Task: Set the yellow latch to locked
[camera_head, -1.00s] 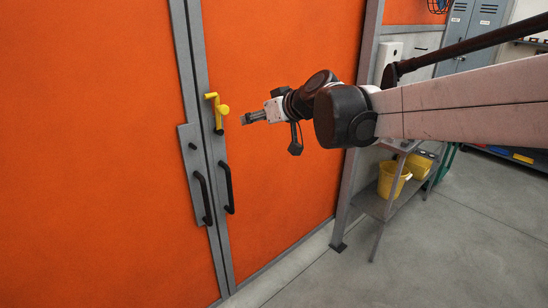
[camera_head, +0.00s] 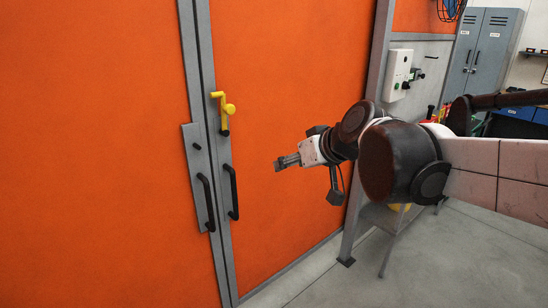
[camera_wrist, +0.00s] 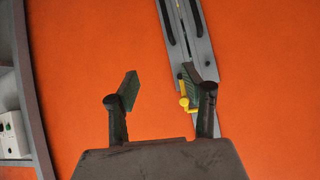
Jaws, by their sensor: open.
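The yellow latch (camera_head: 222,107) is on the grey edge strip of the orange doors, above the black handles, with a black tip at its lower end. It also shows in the wrist view (camera_wrist: 184,103), partly hidden behind the right finger. My gripper (camera_head: 277,164) is to the right of the latch and lower in the head view, apart from it. Nothing is held.
Two black door handles (camera_head: 233,192) sit below the latch on the grey strips. A white control box (camera_head: 398,72) is on the wall to the right, beyond a grey post. A grey locker (camera_head: 487,50) stands at the back right. The floor before the doors is clear.

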